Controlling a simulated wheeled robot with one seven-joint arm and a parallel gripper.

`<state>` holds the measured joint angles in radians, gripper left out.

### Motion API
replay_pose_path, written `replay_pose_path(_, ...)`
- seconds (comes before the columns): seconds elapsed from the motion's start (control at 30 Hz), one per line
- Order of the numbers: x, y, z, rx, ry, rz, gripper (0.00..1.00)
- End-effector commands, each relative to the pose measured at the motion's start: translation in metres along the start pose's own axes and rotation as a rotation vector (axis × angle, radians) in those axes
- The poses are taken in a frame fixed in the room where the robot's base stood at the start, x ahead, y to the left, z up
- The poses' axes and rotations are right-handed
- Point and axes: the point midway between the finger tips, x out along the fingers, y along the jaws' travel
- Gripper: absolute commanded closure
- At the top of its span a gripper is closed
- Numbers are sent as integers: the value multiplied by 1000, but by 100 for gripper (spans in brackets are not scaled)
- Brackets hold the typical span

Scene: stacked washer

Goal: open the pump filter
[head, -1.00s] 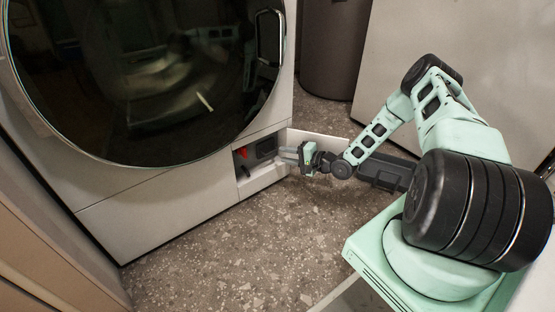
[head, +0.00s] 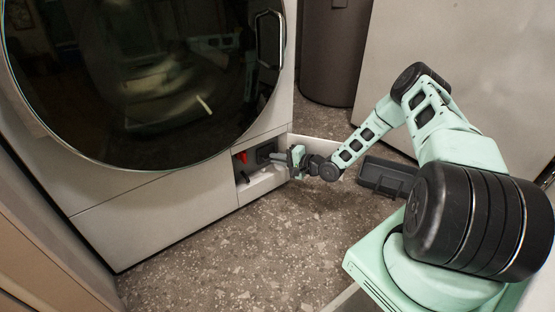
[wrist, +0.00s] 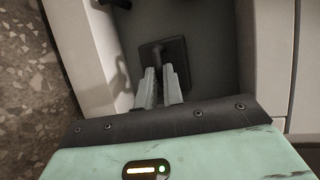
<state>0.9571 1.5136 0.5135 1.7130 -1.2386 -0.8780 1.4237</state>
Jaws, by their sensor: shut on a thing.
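The pump filter (head: 265,152) is a dark, roughly square cap with a raised grip. It sits in the small open compartment at the washer's lower right. In the wrist view the filter (wrist: 178,58) shows straight ahead of the fingers. My gripper (head: 279,158) reaches into the compartment from the right. In the wrist view my gripper (wrist: 159,70) has its two fingers close together on the filter's grip, whose held part they mostly hide. The cap is in the compartment's back wall.
A red part (head: 241,157) is in the compartment, left of the filter. The white flap (head: 314,143) stands open to the right, close to my wrist. A dark open tray (head: 388,178) lies on the floor beyond my arm. The speckled floor (head: 215,250) in front is clear.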

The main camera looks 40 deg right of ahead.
Motion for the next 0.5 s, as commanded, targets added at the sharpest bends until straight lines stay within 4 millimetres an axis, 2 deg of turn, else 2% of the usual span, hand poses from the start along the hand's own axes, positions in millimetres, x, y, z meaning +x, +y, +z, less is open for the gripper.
replay_pose_path(0.17, -11, 1, 4, 1, 1, 1, 100)
replay_pose_path(0.27, -26, 3, 10, 3, 2, 1, 100)
replay_pose_path(0.5, -75, 14, 30, 4, 3, 2, 100)
